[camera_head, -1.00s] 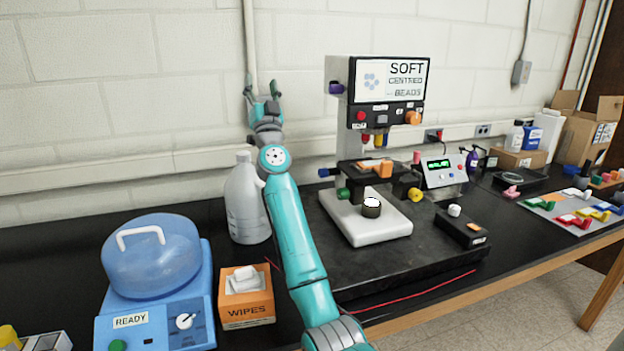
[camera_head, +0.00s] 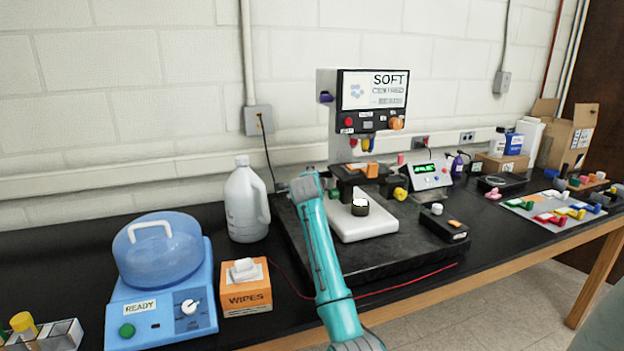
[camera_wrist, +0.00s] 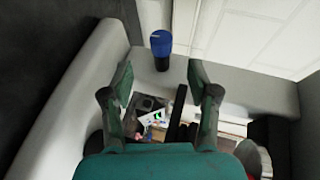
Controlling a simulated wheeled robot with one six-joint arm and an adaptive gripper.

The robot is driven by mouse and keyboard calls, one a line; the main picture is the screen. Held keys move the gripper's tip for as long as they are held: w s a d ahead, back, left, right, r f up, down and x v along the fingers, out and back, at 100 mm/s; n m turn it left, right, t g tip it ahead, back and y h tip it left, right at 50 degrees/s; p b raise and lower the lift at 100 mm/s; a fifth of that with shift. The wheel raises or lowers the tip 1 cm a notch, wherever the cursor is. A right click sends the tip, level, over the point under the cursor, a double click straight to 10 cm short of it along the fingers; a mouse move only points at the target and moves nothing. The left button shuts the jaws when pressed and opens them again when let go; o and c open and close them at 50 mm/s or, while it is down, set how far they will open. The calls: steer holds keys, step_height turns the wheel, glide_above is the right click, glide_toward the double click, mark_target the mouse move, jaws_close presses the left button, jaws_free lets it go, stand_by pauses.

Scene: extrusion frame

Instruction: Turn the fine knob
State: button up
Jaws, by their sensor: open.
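The instrument (camera_head: 328,125) stands on the bench with a screen, a stage and several coloured knobs. In the wrist view a blue knob (camera_wrist: 161,43) on a dark collar sticks out of a pale grey body. Nothing in the frames labels it as the fine knob. My gripper (camera_wrist: 160,74) is open and empty. The knob shows between and beyond its two fingertips, apart from both. In the head view my arm hides most of the gripper and the stage's left side. A yellow knob (camera_head: 400,193) and a purple knob (camera_head: 326,97) are visible there.
A white jug (camera_head: 243,205), a wipes box (camera_head: 246,290) and a blue-domed machine (camera_head: 160,255) stand left of my arm. A box with a green display (camera_head: 430,175) and a black box with a white knob (camera_head: 444,226) stand to the right.

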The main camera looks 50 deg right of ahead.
steer(key=shift+x, duration=5)
jaws_close()
